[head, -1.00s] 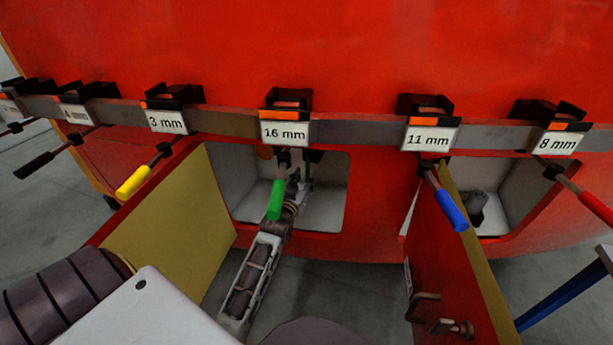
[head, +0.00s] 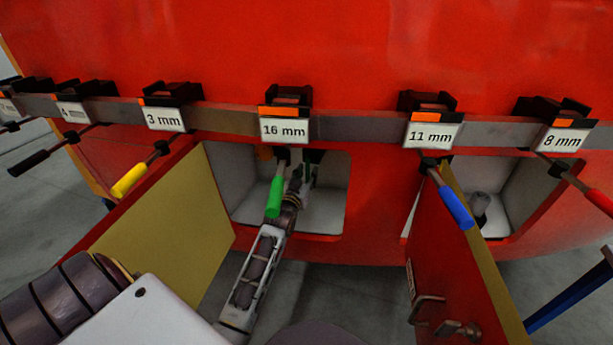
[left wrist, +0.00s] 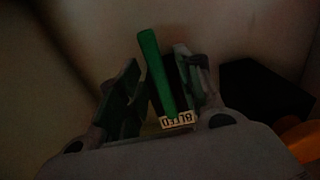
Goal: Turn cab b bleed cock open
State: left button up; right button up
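In the head view my left gripper (head: 304,176) is inside the open middle compartment (head: 325,215), partly behind a hanging green-handled tool. The cock is not clear there. My right gripper is not in view.
A tool rail (head: 350,129) with labelled holders crosses the red nosecone. The green-handled tool (head: 275,195) hangs before the compartment, a blue-handled one (head: 456,208) to its right. An open yellow-faced door (head: 165,230) stands left, a red door (head: 445,260) right.

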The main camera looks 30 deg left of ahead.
pick_arm(q)
grip_shut()
dwell(0.5)
